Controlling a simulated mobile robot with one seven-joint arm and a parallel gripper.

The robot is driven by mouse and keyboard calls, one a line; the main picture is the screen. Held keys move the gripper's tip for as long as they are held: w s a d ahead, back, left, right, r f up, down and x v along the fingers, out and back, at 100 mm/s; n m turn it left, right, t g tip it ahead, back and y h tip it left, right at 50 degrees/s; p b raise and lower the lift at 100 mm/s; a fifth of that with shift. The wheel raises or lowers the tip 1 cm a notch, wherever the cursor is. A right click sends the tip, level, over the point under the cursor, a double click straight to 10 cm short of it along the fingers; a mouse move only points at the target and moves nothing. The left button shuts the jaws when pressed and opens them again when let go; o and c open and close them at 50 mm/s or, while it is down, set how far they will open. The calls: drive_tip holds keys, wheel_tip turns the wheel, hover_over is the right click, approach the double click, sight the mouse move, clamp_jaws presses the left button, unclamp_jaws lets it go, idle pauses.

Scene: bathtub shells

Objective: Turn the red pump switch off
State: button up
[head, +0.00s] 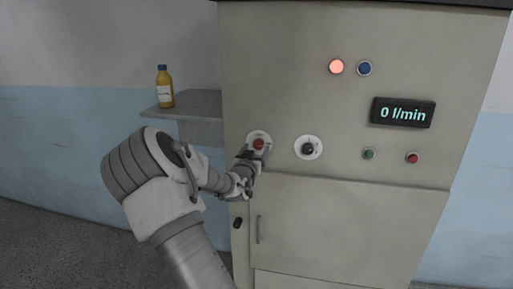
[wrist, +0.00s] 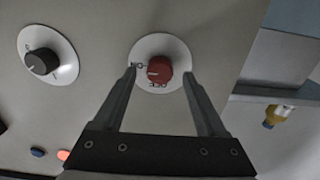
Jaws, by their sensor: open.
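The red pump switch (head: 258,144) is a round red knob on a white dial plate on the left of the grey cabinet front. It also shows in the wrist view (wrist: 160,70), with a pale pointer mark toward the left of that picture. Small markings at the plate's left and bottom are too small to read surely. My gripper (head: 257,154) is open at the switch. In the wrist view its two fingers (wrist: 159,78) reach to either side of the red knob, with visible gaps; I cannot tell whether either touches the plate.
A black knob (head: 308,148) on a white plate sits to the right. Above are a lit red lamp (head: 336,66) and a blue one (head: 365,68). The display (head: 403,112) reads 0 l/min. A shelf (head: 196,104) with a yellow bottle (head: 165,88) stands left.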

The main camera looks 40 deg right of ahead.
drive_tip(key=shift+x, duration=0.8)
clamp_jaws()
